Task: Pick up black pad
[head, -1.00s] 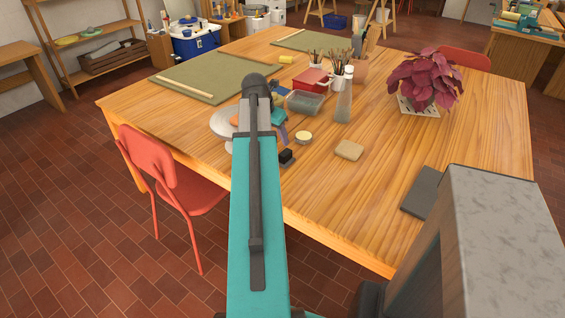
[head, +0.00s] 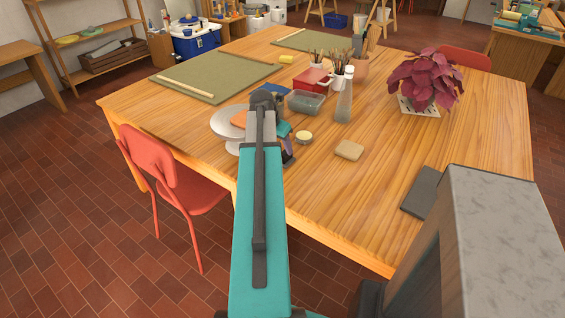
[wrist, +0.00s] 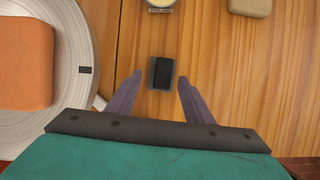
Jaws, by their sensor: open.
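The black pad (wrist: 161,73) is a small dark block on the wooden table, seen in the wrist view. My gripper (wrist: 158,79) is open, with one purple-grey finger on each side of the pad's near end and gaps to both. I cannot tell its exact height above the table. Nothing is between the fingers except the view of the pad. In the head view my gripper (head: 287,143) is partly behind my arm, and the pad is largely hidden there.
A wheel disc (wrist: 82,70) bearing an orange block (wrist: 25,65) lies close left. A round tin (wrist: 162,4) and a tan block (wrist: 250,7) lie beyond the pad. A dark slab (head: 421,192) lies at right. Bare table lies right of the pad.

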